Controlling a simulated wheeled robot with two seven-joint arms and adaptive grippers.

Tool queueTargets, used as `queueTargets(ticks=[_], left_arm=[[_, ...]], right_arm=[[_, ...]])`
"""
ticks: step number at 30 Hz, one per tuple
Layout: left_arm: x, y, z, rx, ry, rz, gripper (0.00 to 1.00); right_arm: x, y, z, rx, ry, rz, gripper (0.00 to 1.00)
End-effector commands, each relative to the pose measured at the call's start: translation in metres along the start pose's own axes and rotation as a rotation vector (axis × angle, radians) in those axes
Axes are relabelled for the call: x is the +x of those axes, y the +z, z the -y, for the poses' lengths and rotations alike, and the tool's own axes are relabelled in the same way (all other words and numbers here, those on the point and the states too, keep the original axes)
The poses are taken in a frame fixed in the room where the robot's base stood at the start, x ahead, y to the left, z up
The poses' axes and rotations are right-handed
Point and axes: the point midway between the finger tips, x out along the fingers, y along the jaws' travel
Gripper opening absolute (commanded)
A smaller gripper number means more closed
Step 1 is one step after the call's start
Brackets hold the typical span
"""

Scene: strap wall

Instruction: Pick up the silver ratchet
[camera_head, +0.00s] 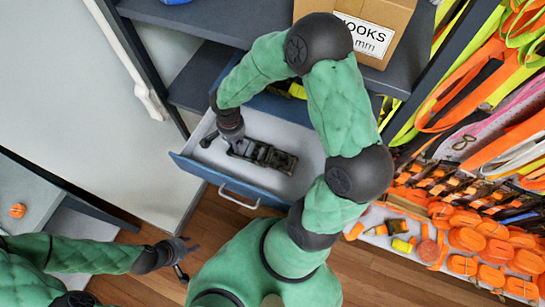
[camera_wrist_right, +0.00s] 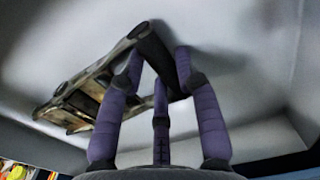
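The silver ratchet (camera_head: 262,155) lies in the pulled-out blue drawer, a dark metal frame with a thick bar at one end. In the right wrist view the ratchet (camera_wrist_right: 100,85) lies on the pale drawer floor at upper left, its dark bar (camera_wrist_right: 153,48) reaching between my fingertips. My right gripper (camera_head: 229,125) is at the ratchet's left end in the head view. Its purple fingers (camera_wrist_right: 160,68) stand apart around the bar, with a gap still showing; contact is unclear. My left gripper (camera_head: 182,260) is open and empty, low and outside the drawer.
The drawer front (camera_head: 225,183) has a pale handle. Behind my right arm, something yellow and dark lies at the drawer's back. A cardboard box (camera_head: 360,25) labelled HOOKS stands on the shelf above. Orange straps (camera_head: 480,235) fill the right side.

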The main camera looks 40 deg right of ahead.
Motion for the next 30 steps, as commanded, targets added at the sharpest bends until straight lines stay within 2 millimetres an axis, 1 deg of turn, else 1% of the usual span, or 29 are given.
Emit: queueTargets(ticks=[1,2,3,13,17,20,22,26,30], left_arm=[[0.0,0.0,0.0,0.0,0.0,0.0,0.4],[0.0,0.0,0.0,0.0,0.0,0.0,0.4],[0.0,0.0,0.0,0.0,0.0,0.0,0.4],[0.0,0.0,0.0,0.0,0.0,0.0,0.4],[0.0,0.0,0.0,0.0,0.0,0.0,0.4],[0.0,0.0,0.0,0.0,0.0,0.0,0.4],[0.0,0.0,0.0,0.0,0.0,0.0,0.4],[0.004,0.0,0.001,0.0,0.0,0.0,0.4],[0.007,0.0,0.002,0.0,0.0,0.0,0.4]], right_arm=[[0.0,0.0,0.0,0.0,0.0,0.0,0.1],[0.0,0.0,0.0,0.0,0.0,0.0,0.01],[0.0,0.0,0.0,0.0,0.0,0.0,0.0],[-0.002,-0.001,0.0,0.0,-0.001,-0.001,0.0],[-0.011,-0.001,0.001,-0.001,-0.003,-0.003,0.0],[-0.024,-0.001,0.001,0.0,-0.004,-0.004,0.0],[-0.037,0.001,0.001,-0.001,-0.005,-0.003,0.0],[-0.059,0.022,-0.003,-0.004,-0.007,-0.003,0.0],[-0.089,0.046,-0.008,-0.005,-0.007,-0.004,0.0]])
